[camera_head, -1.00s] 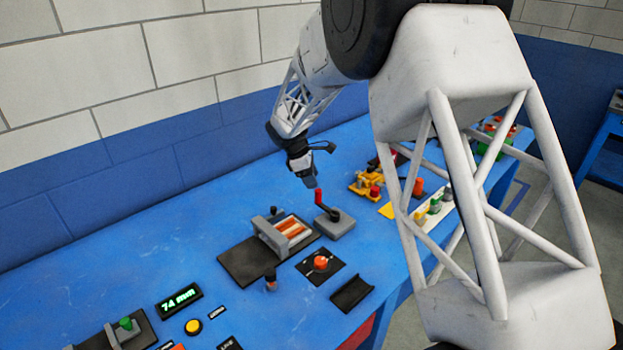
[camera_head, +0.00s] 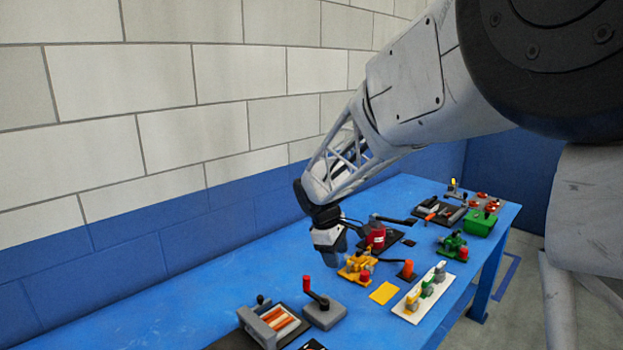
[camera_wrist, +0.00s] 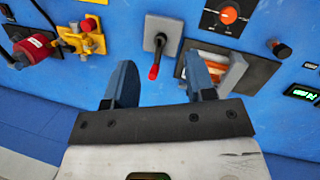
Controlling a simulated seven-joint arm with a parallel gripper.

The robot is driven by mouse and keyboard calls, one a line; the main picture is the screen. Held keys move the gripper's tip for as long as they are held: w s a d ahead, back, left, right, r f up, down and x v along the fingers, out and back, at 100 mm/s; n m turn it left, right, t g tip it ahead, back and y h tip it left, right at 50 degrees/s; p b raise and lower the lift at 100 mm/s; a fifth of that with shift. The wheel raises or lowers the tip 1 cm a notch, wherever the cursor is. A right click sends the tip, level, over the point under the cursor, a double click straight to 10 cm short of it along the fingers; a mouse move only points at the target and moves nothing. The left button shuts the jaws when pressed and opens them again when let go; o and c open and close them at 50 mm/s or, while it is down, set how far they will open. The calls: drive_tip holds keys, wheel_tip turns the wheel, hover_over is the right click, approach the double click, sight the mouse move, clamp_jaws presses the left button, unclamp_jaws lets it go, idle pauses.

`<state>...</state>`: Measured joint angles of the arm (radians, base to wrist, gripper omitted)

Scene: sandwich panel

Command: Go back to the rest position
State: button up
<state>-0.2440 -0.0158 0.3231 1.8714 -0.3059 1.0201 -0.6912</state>
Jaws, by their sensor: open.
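My gripper (camera_wrist: 160,90) is open and empty in the wrist view, its two blue-grey fingers spread apart. In the head view my gripper (camera_head: 330,259) hangs above the blue table, its fingertips apart from the devices as far as I can see. A grey block with a red-tipped lever (camera_head: 323,310) stands below it and to its left. The same lever block (camera_wrist: 162,38) shows beyond the gap between the fingers in the wrist view.
The blue table (camera_head: 200,312) carries several devices. A sandwich-like panel device (camera_head: 272,322) is at the lower left. A yellow device (camera_head: 358,268), a red cylinder (camera_head: 376,237), a white strip (camera_head: 420,297) and a green box (camera_head: 480,222) stand to the right. A block wall (camera_head: 120,90) rises behind.

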drive_tip(key=s+d+r+m+y, duration=0.1)
drive_tip(key=s+d+r+m, duration=0.3)
drive_tip(key=s, duration=0.6)
drive_tip(key=s+d+r+m+t+y, duration=0.1)
drive_tip(key=s+d+m, duration=0.3)
drive_tip(key=s, duration=0.9)
drive_tip(key=s+d+m+t+y, duration=0.1)
drive_tip(key=s+d+m, duration=0.3)
drive_tip(key=s, duration=1)
drive_tip(key=shift+s+d+r+m, duration=0.2)
drive_tip(key=shift+r+m, duration=0.15)
drive_tip(key=shift+m, duration=0.05)
drive_tip(key=shift+w, duration=0.15)
